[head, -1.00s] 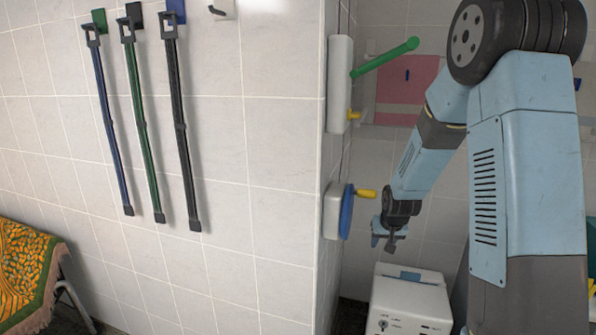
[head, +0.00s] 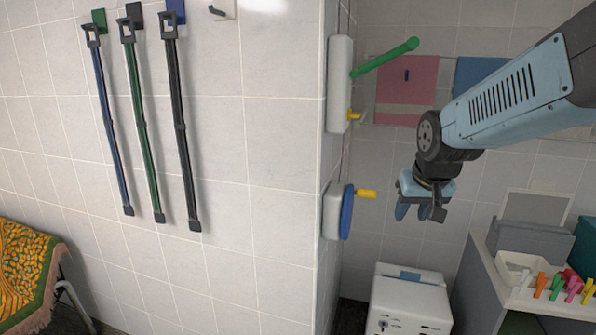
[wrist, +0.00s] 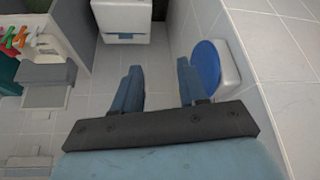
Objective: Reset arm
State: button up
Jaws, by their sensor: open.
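My gripper (head: 420,213) hangs at the right of the head view, its fingers pointing down in front of the back wall. My blue arm reaches in from the right edge.
A white box-like unit (head: 408,305) stands on the floor below my gripper. A wall fixture with a blue disc (head: 347,212) and yellow knob juts from the corner. A grey cabinet (head: 500,280) with colourful pegs (head: 562,287) is at right. Straps (head: 140,120) hang left.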

jog(key=s+r, duration=0.4)
jog(key=s, duration=1)
jog(key=shift+a, duration=0.35)
